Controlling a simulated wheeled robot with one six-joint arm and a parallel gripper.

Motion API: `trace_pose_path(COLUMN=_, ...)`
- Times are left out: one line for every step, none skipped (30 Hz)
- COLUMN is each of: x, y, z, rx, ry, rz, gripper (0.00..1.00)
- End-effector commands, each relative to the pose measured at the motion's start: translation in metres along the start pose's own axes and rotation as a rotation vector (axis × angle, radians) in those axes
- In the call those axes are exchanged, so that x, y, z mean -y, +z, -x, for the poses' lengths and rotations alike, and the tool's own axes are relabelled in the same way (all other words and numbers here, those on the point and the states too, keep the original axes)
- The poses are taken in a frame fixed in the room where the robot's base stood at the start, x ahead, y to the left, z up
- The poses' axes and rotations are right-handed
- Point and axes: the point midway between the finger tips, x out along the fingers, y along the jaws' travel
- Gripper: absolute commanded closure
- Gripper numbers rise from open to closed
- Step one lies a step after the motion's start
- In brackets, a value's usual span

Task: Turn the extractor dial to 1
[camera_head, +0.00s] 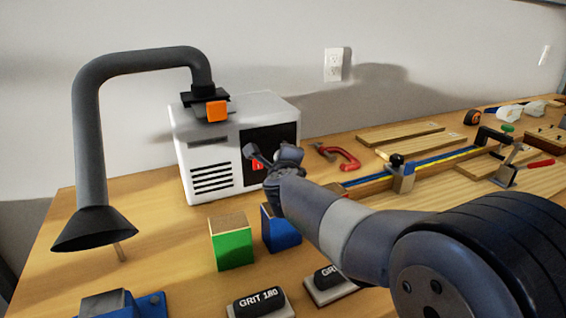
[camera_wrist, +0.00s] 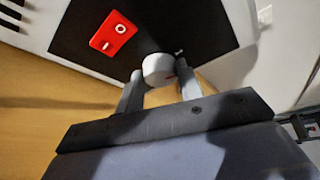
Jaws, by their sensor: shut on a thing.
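The extractor (camera_head: 210,165) is a white box with a black front panel, side vents and a grey hose and hood (camera_head: 92,150) on top. Its dial (camera_wrist: 157,68) is a light grey round knob on the black panel (camera_wrist: 200,25) in the wrist view. My gripper (camera_wrist: 160,82) is shut on the dial, one finger on each side. A red switch plate (camera_wrist: 113,33) sits left of the dial. In the head view my gripper (camera_head: 262,160) is at the panel and hides the dial.
A green block (camera_head: 231,243) and a blue block (camera_head: 280,230) stand in front of the extractor, close to my arm. Two grit blocks (camera_head: 262,302) lie nearer. A red clamp (camera_head: 340,156), boards (camera_head: 400,134) and a long blue-and-yellow bar clamp (camera_head: 430,162) lie to the right.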

Motion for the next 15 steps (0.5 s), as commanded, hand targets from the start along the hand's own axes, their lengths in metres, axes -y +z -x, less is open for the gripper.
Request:
trace_pose_path(x=-0.0016, y=-0.0005, z=-0.0002, rx=-0.001, ry=0.002, rz=0.002, gripper=0.88)
trace_pose_path(x=-0.0016, y=-0.0005, z=-0.0002, rx=-0.001, ry=0.002, rz=0.002, gripper=0.88)
trace_pose_path(x=-0.0016, y=-0.0005, z=-0.0002, rx=-0.001, ry=0.002, rz=0.002, gripper=0.88)
trace_pose_path(x=-0.0015, y=-0.0005, z=-0.0002, rx=-0.001, ry=0.002, rz=0.002, gripper=0.88)
trace_pose_path(x=-0.0015, y=-0.0005, z=-0.0002, rx=-0.001, ry=0.002, rz=0.002, gripper=0.88)
trace_pose_path(x=-0.0015, y=-0.0005, z=-0.0002, rx=-0.001, ry=0.002, rz=0.002, gripper=0.88)
trace_pose_path(x=-0.0015, y=-0.0005, z=-0.0002, rx=-0.001, ry=0.002, rz=0.002, gripper=0.88)
trace_pose_path(x=-0.0015, y=-0.0005, z=-0.0002, rx=-0.001, ry=0.002, rz=0.002, gripper=0.88)
trace_pose_path(x=-0.0015, y=-0.0005, z=-0.0002, rx=-0.001, ry=0.002, rz=0.002, gripper=0.88)
trace_pose_path(x=-0.0015, y=-0.0005, z=-0.0002, rx=-0.001, ry=0.002, rz=0.002, gripper=0.88)
trace_pose_path(x=-0.0015, y=-0.0005, z=-0.0002, rx=-0.001, ry=0.002, rz=0.001, gripper=0.64)
trace_pose_path(x=-0.0015, y=-0.0005, z=-0.0003, rx=-0.001, ry=0.002, rz=0.001, gripper=0.61)
trace_pose_path(x=-0.0014, y=-0.0005, z=-0.0003, rx=-0.001, ry=0.002, rz=0.001, gripper=0.59)
trace_pose_path(x=-0.0013, y=-0.0005, z=-0.0003, rx=-0.001, ry=0.002, rz=0.001, gripper=0.56)
trace_pose_path(x=-0.0012, y=-0.0004, z=-0.0002, rx=-0.001, ry=0.002, rz=0.001, gripper=0.53)
